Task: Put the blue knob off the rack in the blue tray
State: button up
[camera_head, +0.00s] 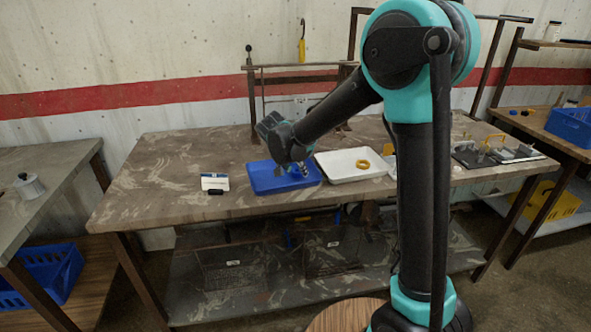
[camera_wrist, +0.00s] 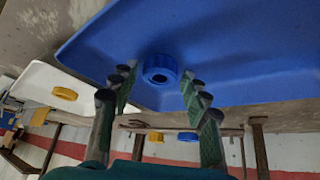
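The blue tray (camera_head: 262,184) lies on the workbench below my gripper. It fills much of the wrist view (camera_wrist: 250,50). A blue ring-shaped knob (camera_wrist: 160,69) sits in that tray. My gripper (camera_wrist: 158,82) is open. Its two fingers stand apart on either side of the knob, with visible gaps, and hold nothing. In the head view my gripper (camera_head: 296,170) is over the tray and hides the knob. The rack (camera_head: 300,66) stands behind the tray. Another blue round piece (camera_wrist: 188,137) and a yellow one (camera_wrist: 155,137) show near its bar in the wrist view.
A white tray (camera_head: 340,175) with a yellow ring (camera_head: 363,164) is right of the blue tray. A small white-and-blue box (camera_head: 214,182) and a black piece (camera_head: 215,192) lie left. The bench's left part is clear. A side table (camera_head: 545,128) stands right.

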jog(key=shift+o, duration=0.5)
jog(key=shift+r, duration=0.25)
jog(key=v, duration=1.2)
jog(key=s+d+f+n+g, duration=0.1)
jog(key=s+d+f, duration=0.25)
jog(key=d, duration=0.55)
jog(key=s+d+f+n+g, duration=0.15)
jog(key=d+f, duration=0.25)
jog(key=d, duration=0.4)
jog(key=s+d+f+n+y, duration=0.1)
jog(key=s+d+f, duration=0.4)
jog(key=s, duration=0.3)
jog(key=s+d+f+n+y, duration=0.1)
jog(key=s+d+f, duration=0.4)
jog(key=s+d, duration=0.2)
jog(key=shift+s+t+y, duration=0.3)
jog(key=shift+s+t, duration=0.05)
jog(key=shift+s, duration=0.15)
